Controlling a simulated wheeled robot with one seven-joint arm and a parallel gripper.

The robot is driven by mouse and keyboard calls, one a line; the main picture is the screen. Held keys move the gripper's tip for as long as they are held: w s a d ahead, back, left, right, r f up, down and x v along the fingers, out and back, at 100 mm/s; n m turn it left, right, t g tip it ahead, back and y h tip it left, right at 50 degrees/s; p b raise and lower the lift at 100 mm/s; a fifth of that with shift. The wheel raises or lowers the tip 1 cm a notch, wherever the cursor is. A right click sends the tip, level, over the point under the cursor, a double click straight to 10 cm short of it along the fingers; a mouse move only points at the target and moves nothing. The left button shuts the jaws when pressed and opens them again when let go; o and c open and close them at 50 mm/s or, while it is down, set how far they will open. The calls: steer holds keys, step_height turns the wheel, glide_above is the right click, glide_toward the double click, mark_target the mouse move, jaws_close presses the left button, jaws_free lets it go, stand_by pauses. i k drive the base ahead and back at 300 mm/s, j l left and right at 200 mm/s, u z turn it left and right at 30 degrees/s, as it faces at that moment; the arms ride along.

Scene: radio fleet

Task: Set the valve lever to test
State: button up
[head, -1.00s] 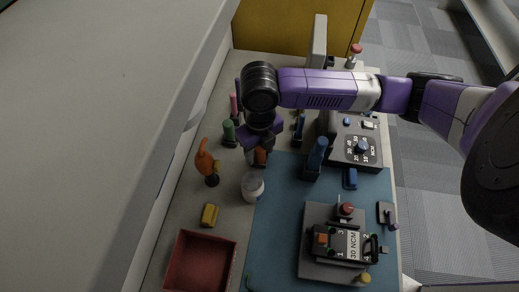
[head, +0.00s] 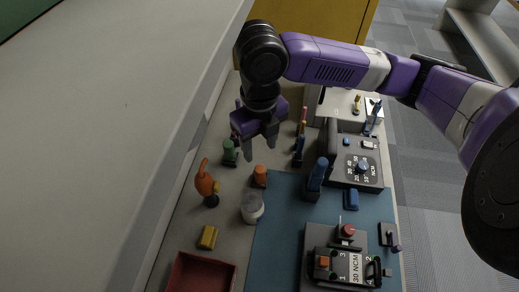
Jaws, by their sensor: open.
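No part carries a readable "test" label, so I cannot tell for sure which one is the valve lever. A blue upright handle (head: 373,118) stands by a white panel (head: 335,107) at the back right, partly behind my arm. A small bracket with a purple-tipped pin (head: 391,238) sits at the right edge of the blue mat. My gripper (head: 261,150) hangs over the back left of the bench, fingers apart and pointing down. It is empty, beyond the orange cylinder (head: 260,176) and to the right of the green one (head: 229,153).
A grey dial box (head: 355,170) and a "30 NCM" unit (head: 345,266) stand at the right.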

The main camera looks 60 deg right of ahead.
mark_target(356, 112)
steer(key=k+j, duration=0.25)
steer(key=k, duration=0.15)
steer(key=k+j, duration=0.25)
steer(key=k, duration=0.1)
